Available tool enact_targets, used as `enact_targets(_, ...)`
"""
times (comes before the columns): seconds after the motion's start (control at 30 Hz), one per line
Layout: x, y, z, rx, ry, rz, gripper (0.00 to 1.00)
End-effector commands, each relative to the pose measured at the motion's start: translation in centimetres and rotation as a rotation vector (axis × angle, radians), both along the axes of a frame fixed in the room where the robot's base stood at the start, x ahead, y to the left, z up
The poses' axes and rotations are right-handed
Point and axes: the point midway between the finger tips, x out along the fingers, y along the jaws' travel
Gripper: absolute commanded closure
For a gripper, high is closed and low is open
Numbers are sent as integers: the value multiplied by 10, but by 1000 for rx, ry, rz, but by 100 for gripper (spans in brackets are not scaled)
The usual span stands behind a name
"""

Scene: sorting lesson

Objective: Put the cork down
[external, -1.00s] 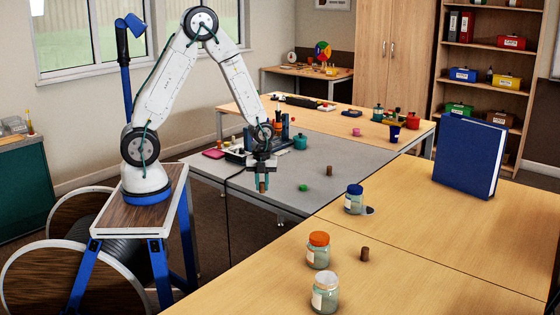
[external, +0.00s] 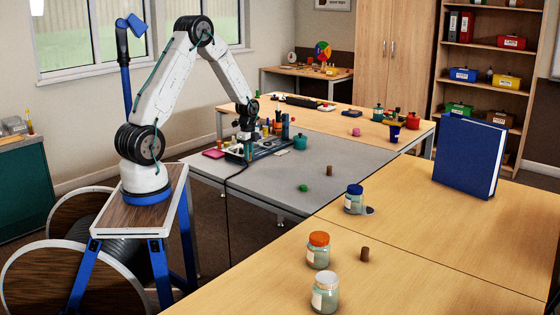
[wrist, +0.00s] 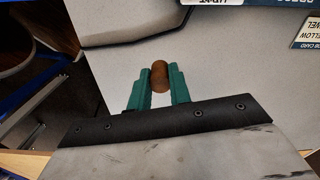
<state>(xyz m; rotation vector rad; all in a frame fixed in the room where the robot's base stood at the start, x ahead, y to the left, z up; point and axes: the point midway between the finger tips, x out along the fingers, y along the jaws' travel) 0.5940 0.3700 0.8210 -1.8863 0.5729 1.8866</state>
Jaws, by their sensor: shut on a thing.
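My gripper (external: 246,154) hangs over the left part of the grey table (external: 275,187), beside a dark sorting board. In the wrist view its green fingers (wrist: 160,76) are shut on a brown cork (wrist: 159,79), one finger on each side. The cork's end sticks out between the fingertips, over the bare grey tabletop. The held cork is too small to make out in the external view. Another brown cork (external: 329,170) stands on the grey table, and a similar one (external: 365,254) stands on the front wooden table.
A board with several small items (external: 268,149) lies close to my gripper. A teal pot (external: 300,142) and a green piece (external: 303,188) are on the grey table. Jars with blue (external: 354,190) and orange (external: 319,239) lids stand nearer. The grey table's middle is clear.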

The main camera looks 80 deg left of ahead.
Motion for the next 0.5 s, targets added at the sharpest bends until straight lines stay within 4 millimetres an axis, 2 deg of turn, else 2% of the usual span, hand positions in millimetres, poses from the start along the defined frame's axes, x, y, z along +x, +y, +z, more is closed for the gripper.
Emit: enact_targets(0.5, 108, 66, -13, 2, -1, 0, 100)
